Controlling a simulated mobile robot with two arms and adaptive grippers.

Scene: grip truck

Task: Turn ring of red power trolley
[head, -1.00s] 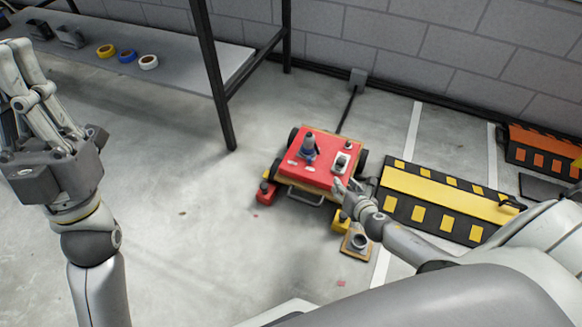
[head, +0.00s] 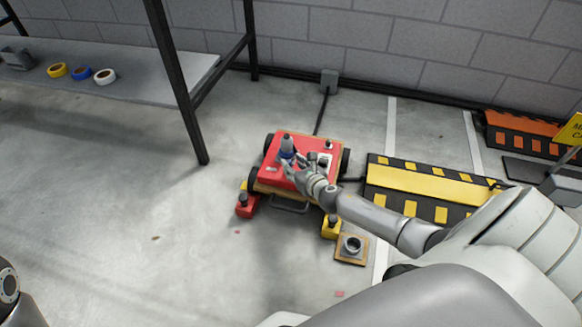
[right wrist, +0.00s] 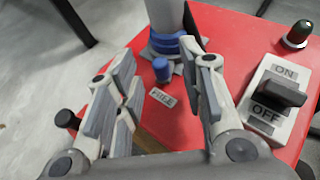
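The red power trolley (head: 277,177) stands on the floor in the middle of the head view. On its top is a grey post with a blue ring (right wrist: 166,44) round its base and a blue knob (right wrist: 161,70) on the near side. The post also shows in the head view (head: 287,146). My right gripper (right wrist: 165,84) is open over the trolley top, its fingers on either side of the knob and just short of the ring. I cannot tell if it touches. My left gripper is out of the head view; only part of the left arm shows.
An ON/OFF switch (right wrist: 279,104) and a dark indicator (right wrist: 299,34) sit right of the gripper. A yellow and black ramp (head: 430,185) lies right of the trolley. A shelf (head: 140,98) with tape rolls stands at the left. The floor at front left is clear.

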